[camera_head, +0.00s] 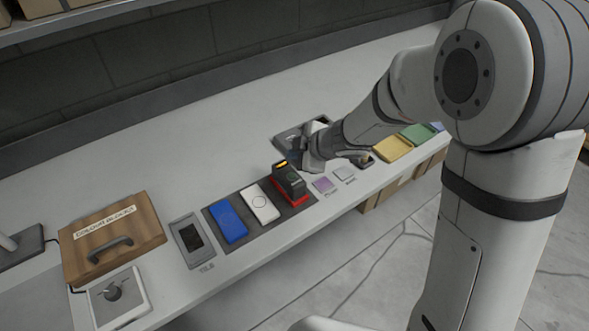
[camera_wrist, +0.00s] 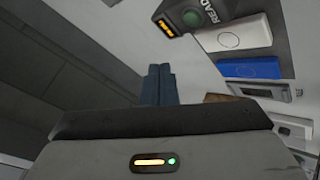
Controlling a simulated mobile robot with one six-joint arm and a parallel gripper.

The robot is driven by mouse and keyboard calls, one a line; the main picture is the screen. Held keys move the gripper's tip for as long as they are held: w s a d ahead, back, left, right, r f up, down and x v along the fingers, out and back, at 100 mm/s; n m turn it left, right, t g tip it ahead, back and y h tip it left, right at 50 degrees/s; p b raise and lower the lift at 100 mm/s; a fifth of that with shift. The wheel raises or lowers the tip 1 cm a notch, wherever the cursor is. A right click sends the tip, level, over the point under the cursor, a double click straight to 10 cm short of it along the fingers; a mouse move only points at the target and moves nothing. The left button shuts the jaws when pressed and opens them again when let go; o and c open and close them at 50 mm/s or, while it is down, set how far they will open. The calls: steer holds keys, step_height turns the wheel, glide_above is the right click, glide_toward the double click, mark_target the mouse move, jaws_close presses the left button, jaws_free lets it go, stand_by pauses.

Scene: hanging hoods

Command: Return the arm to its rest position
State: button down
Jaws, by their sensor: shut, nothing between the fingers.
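My arm reaches from the right over the bench in the head view. Its wrist is above the back of the bench, beside a dark reader with a red base (camera_head: 290,183). The fingers are largely hidden behind the wrist there. In the wrist view my gripper (camera_wrist: 159,70) has its two dark blue fingers together, with nothing between them. The reader (camera_wrist: 177,14), with a green button and a lit yellow display, is above and right of the fingertips, apart from them.
A white block (camera_head: 260,204) and a blue block (camera_head: 228,219) lie on a dark mat. A grey device (camera_head: 187,241), a wooden box with handle (camera_head: 112,238) and a knob panel (camera_head: 118,298) stand left. Yellow (camera_head: 393,148) and green tiles lie right. The bench's back-left is clear.

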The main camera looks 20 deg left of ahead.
steer(key=w+d+r+m+t+h, duration=0.15)
steer(key=d+r+m+h, duration=0.3)
steer(key=d, duration=0.65)
steer(key=d+r+m+t+h, duration=0.3)
steer(key=d+r+m, duration=0.3)
steer(key=d, duration=0.5)
steer(key=s+d+r+m+g+h, duration=0.1)
steer(key=s+d+m+g+h, duration=0.1)
steer(key=s+d+m, duration=0.5)
steer(key=s+d+m+g+y, duration=0.1)
steer(key=s+m+g, duration=0.2)
steer(key=s, duration=1.1)
steer(key=shift+m+g, duration=0.35)
